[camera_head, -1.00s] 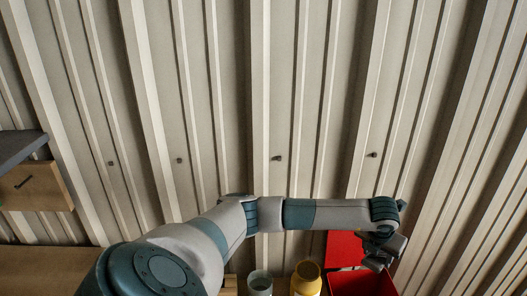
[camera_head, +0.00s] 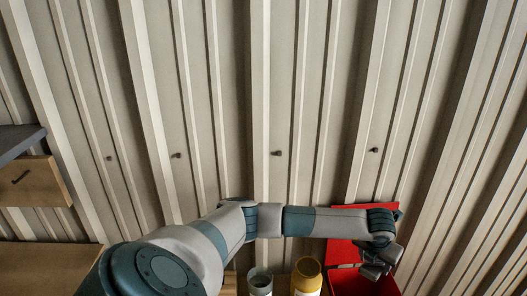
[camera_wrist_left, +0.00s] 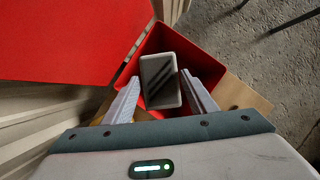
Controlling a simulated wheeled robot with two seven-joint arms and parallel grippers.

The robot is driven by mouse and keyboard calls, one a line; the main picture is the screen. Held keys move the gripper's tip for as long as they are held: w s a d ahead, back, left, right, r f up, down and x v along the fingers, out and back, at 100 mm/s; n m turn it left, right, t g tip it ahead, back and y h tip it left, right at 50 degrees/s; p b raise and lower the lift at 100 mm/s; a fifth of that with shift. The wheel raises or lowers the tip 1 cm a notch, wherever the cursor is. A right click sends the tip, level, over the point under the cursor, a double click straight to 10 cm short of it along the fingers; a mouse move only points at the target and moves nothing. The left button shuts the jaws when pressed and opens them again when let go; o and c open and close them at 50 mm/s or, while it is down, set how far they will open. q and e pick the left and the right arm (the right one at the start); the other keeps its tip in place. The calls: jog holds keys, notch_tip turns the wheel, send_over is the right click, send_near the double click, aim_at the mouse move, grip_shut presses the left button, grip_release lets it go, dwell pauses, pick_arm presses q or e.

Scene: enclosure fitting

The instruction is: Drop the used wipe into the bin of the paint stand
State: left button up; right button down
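The red bin (camera_head: 345,284) of the paint stand is at the lower right of the head view, its red lid (camera_head: 342,250) raised behind it. My left gripper (camera_head: 374,270) is over the bin, pointing down. In the left wrist view the bin (camera_wrist_left: 208,66) lies below the fingers. A flat grey rectangle with a pale rim, which looks like the used wipe (camera_wrist_left: 160,80), shows between the fingertips of my left gripper (camera_wrist_left: 160,76). The fingers stand apart, with thin gaps seen on both sides of it. Its depth in the bin is hard to judge. My right gripper is out of view.
A grey-white cup (camera_head: 260,283) and a yellow jar (camera_head: 307,276) stand left of the bin, close under my left arm. Ribbed metal wall (camera_head: 225,90) fills the back.

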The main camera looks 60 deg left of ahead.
pick_arm(q)
jog(key=shift+o, duration=1.3)
jog(key=shift+b+v, duration=0.45)
jog(key=shift+v, duration=0.45)
jog(key=b+v, duration=0.4)
jog(key=v, duration=1.1)
jog(key=shift+r+b, duration=0.3)
jog(key=shift+b, duration=0.1)
jog(key=shift+s, duration=0.1)
